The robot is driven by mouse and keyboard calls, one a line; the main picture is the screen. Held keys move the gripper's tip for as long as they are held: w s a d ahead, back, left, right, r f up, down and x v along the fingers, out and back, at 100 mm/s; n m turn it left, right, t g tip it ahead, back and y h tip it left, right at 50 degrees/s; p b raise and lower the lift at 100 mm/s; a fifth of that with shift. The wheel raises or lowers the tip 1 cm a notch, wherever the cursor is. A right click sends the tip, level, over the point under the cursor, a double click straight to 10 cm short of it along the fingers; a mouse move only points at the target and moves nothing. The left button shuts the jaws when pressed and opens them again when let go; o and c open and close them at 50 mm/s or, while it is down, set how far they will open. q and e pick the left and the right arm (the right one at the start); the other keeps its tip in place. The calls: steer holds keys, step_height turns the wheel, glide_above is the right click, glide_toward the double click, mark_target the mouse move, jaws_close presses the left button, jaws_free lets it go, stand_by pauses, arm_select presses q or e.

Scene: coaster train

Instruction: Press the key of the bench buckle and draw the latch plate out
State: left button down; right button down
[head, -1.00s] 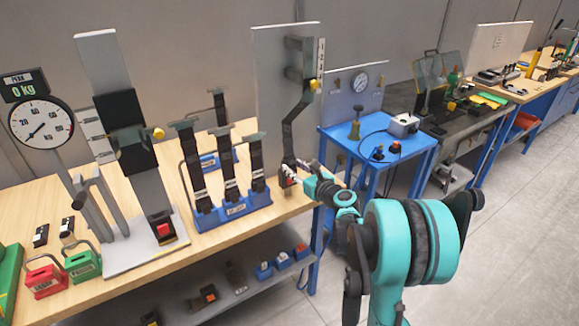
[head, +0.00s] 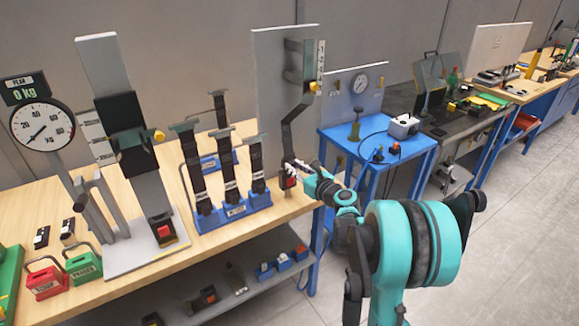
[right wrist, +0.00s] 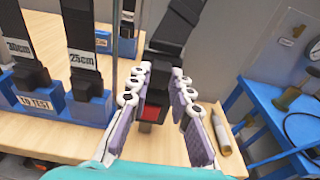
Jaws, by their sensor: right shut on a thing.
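The bench buckle (head: 289,182) stands near the right end of the wooden bench, below a black strap (head: 296,128) on a tall grey panel. Its red key (right wrist: 152,113) shows between my fingers in the right wrist view. My right gripper (head: 293,164) reaches in from the right at the top of the buckle. In the right wrist view its fingertips (right wrist: 161,72) lie on both sides of the black latch plate (right wrist: 159,80) at the strap's lower end, and are shut on it. The fingers partly hide the joint between plate and buckle. My left gripper is out of view.
A blue rack (head: 232,208) with several short straps stands left of the buckle. Another strap stand with a red-key buckle (head: 162,232) is farther left, beside a dial scale (head: 41,125). A blue table (head: 400,145) stands to the right. Bare bench lies in front of the buckle.

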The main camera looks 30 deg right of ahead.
mark_target(289, 153)
steer(key=shift+r+p, duration=1.3)
steer(key=shift+r, duration=0.7)
steer(key=shift+d, duration=0.1)
steer(key=d, duration=0.8)
steer(key=shift+w+d, duration=0.2)
steer(key=shift+w, duration=0.2)
steer(key=shift+f, duration=0.1)
stand_by(0.3)
